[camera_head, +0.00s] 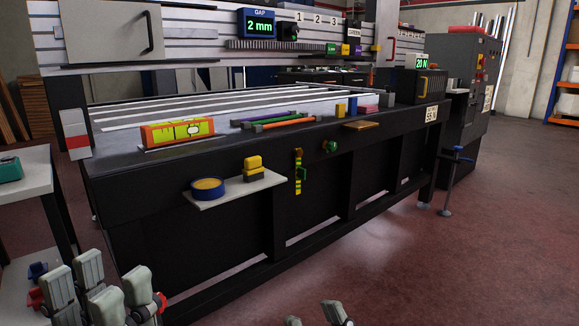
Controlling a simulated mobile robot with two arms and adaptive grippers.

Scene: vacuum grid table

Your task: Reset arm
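The vacuum grid table (200,225) is a long dark bench with pale slotted strips on top, running across the view. My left gripper (98,290) is at the bottom left, in front of the table's near left corner. Its grey fingers stand apart with nothing seen between them, so it looks open. My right gripper (315,319) shows only grey fingertips at the bottom edge, over the floor. The tips are apart and nothing shows between them. The rest of it is cut off. Neither gripper is seen touching the table.
A yellow level (178,131) and coloured rods (285,122) lie on the table. A front shelf (222,193) holds a blue-rimmed round tin (208,188) and yellow blocks (253,168). A grey side table (25,190) stands left. A blue-topped post (450,180) stands right.

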